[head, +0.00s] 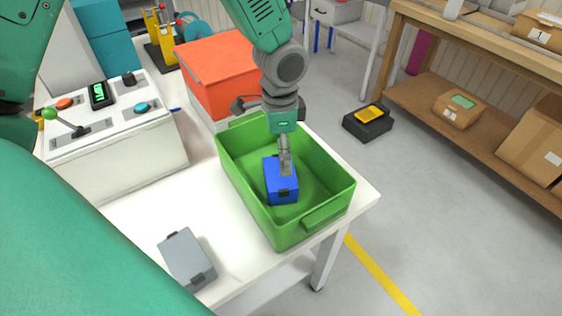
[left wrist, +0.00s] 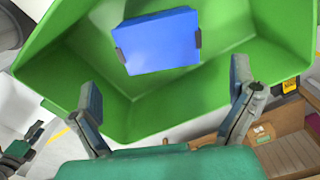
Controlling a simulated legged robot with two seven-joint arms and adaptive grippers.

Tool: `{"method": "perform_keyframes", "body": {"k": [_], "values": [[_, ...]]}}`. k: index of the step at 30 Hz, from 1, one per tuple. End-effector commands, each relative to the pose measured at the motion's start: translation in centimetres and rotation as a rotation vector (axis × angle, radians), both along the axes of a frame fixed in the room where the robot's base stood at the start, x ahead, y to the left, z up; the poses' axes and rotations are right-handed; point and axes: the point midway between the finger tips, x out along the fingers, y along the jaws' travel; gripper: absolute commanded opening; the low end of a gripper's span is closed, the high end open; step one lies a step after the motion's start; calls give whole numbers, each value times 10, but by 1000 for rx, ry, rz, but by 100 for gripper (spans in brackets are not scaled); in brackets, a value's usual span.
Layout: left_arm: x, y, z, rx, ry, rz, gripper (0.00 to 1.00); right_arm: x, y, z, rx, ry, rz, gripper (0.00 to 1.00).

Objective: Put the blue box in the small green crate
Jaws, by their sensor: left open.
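The blue box (head: 281,182), with dark clips on its ends, is inside the small green crate (head: 327,207) on the white table. In the left wrist view the blue box (left wrist: 158,41) sits within the walls of the green crate (left wrist: 160,118). My left gripper (head: 285,168) points down into the crate, over the box, and hides part of it in the head view. In the left wrist view its fingers (left wrist: 166,92) are spread apart, with the box beyond their tips and nothing between them.
A grey box (head: 187,259) lies on the white table (head: 140,215) near its front edge. A control panel (head: 105,120) stands at the left and an orange-red box (head: 217,75) behind the crate. Shelving with cartons (head: 458,107) is at the right, across open floor.

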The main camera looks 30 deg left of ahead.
Motion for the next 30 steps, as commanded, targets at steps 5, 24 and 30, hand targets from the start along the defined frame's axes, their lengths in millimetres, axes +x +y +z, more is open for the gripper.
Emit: {"method": "perform_keyframes", "body": {"k": [5,24,30], "values": [[1,0,28,0,-1,0,100,0,0,3,0,0,0,40],[0,0,37,-1,1,0,100,0,0,3,0,0,0,40],[0,-1,38,0,0,-1,100,0,0,3,0,0,0,40]]}}
